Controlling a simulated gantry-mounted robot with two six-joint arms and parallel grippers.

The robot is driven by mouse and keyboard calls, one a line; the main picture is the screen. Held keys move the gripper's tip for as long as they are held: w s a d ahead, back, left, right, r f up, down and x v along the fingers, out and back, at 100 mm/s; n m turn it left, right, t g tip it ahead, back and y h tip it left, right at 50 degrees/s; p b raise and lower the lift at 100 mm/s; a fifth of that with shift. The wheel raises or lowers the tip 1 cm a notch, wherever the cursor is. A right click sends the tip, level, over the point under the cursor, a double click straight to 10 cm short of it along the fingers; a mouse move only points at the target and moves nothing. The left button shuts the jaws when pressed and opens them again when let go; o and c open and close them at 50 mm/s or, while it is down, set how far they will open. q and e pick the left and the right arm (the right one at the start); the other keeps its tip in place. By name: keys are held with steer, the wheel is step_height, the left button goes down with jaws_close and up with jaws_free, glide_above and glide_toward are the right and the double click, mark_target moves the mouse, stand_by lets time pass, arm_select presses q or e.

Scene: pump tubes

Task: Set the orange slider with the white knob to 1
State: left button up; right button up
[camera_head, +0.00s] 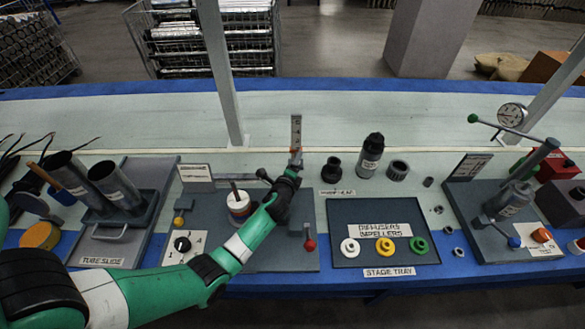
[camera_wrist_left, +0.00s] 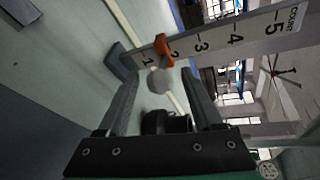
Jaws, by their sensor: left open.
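The upright scale (camera_head: 296,130) is a pale strip beyond my left arm. In the left wrist view the scale (camera_wrist_left: 252,34) reads 1 to 5 under the word COUNT. The orange slider (camera_wrist_left: 164,46) sits on it between the 1 and the 2, close to the 2 mark. Its white knob (camera_wrist_left: 160,80) sticks out toward me. My left gripper (camera_wrist_left: 163,98) is open, with one finger on each side of the knob and visible gaps. In the head view my left gripper (camera_head: 293,166) partly hides the slider. My right gripper is not in view.
A dark round part (camera_wrist_left: 166,122) shows below the knob in the wrist view. A stage tray (camera_head: 345,220) with white, yellow and green rings lies to the right. A tube slide (camera_head: 110,250) is at left.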

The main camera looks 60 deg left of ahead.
arm_select(q)
steer(key=p+v, duration=0.4)
steer(key=v, duration=0.6)
steer(key=shift+s+d+r, duration=0.1)
steer(key=shift+d, duration=0.1)
steer(key=shift+s+d, duration=0.15)
steer(key=shift+s, duration=0.05)
steer(key=shift+c, duration=0.4)
